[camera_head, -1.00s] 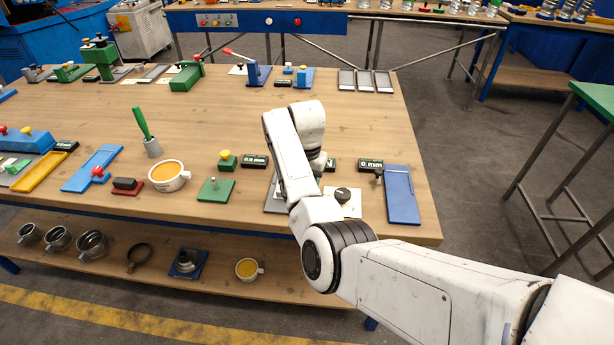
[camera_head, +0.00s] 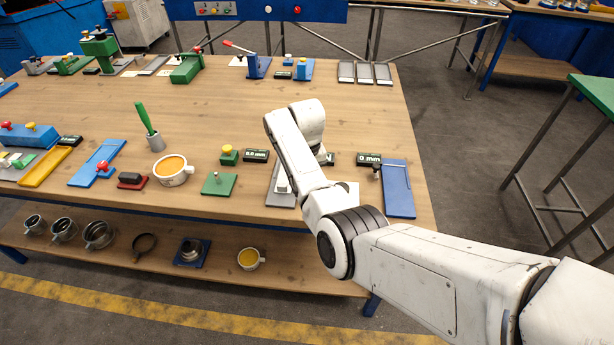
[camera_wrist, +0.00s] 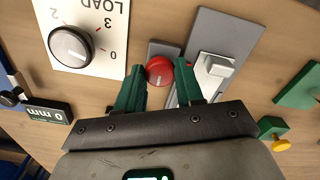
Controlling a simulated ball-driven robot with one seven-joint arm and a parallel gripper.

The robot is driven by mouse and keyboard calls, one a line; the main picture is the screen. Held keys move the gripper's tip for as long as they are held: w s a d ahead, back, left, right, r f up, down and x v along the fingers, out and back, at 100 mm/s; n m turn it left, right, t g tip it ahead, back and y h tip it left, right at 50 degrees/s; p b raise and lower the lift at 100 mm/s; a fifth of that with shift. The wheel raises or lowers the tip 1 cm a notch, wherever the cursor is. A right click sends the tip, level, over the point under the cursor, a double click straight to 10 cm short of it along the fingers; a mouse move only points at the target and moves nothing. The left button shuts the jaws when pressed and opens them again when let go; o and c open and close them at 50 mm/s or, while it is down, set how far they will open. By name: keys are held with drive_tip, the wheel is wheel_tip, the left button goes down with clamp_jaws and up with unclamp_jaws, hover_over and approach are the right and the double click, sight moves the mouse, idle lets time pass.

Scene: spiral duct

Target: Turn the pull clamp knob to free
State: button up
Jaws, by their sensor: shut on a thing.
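In the wrist view a round red knob (camera_wrist: 159,71), which I take to be the pull clamp knob, sits at a grey block (camera_wrist: 164,49) beside a grey plate. My gripper (camera_wrist: 160,75) has its two green fingers on either side of the red knob and is shut on it. The grey plate (camera_wrist: 228,40) carries a light metal block (camera_wrist: 213,69). In the head view my arm hides the knob and the gripper. I cannot read any free mark by the knob.
A white LOAD plate (camera_wrist: 92,20) with a black dial (camera_wrist: 70,47) lies left in the wrist view. A 0 mm display (camera_wrist: 45,112) is below it. A blue plate (camera_head: 398,190) stands right of my arm. A green plate (camera_head: 219,184) lies left. Bare wood lies behind.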

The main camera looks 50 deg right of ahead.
drive_tip(key=shift+w+r, duration=0.1)
idle(0.3)
drive_tip(key=o, duration=1)
drive_tip(key=shift+o, duration=0.2)
wheel_tip(320, 180, up, 11)
drive_tip(key=b, duration=0.1)
drive_tip(key=shift+f, duration=0.2)
